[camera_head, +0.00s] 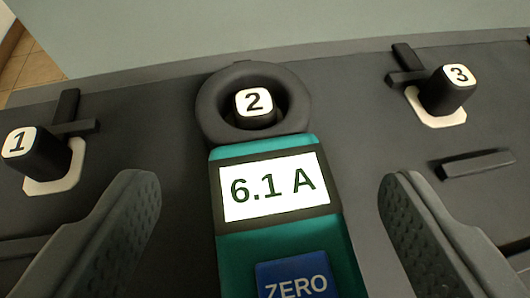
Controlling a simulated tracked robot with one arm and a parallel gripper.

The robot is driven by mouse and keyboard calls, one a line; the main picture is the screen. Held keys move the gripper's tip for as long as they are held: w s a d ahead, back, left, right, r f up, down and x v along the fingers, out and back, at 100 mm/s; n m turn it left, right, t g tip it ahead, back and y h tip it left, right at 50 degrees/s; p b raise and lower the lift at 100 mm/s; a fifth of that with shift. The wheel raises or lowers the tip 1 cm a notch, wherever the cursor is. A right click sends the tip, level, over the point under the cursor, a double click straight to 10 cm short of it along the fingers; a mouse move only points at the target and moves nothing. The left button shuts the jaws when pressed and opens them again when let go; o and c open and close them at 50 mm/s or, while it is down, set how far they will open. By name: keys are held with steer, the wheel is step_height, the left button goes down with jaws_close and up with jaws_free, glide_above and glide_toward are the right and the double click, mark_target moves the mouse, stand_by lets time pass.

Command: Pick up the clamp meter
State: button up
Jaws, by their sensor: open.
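The clamp meter (235,251) is teal with a dark ring-shaped jaw at its far end. Its screen (273,187) reads 6.1 A, and a blue ZERO button (295,278) shows at the bottom edge. The ring sits around post 2 (254,106), whose white cap shows inside it. My gripper (270,215) is open, with one ridged finger on each side of the meter's body. Gaps show between both fingers and the meter. The meter's lower end is cut off by the picture's bottom edge.
Post 1 (37,152) stands at the left and post 3 (444,90) at the right, each on a white base plate. Dark raised bars lie near them on the dark grey surface. A flat dark bar (478,163) lies at the right. A grey-green wall (270,30) is behind.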

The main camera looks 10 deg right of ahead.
steer(key=shift+x, duration=0.9)
steer(key=shift+c, duration=0.3)
steer(key=shift+s, duration=0.1)
steer(key=c, duration=1.3)
steer(key=shift+r, duration=0.1)
steer(key=shift+c, duration=0.2)
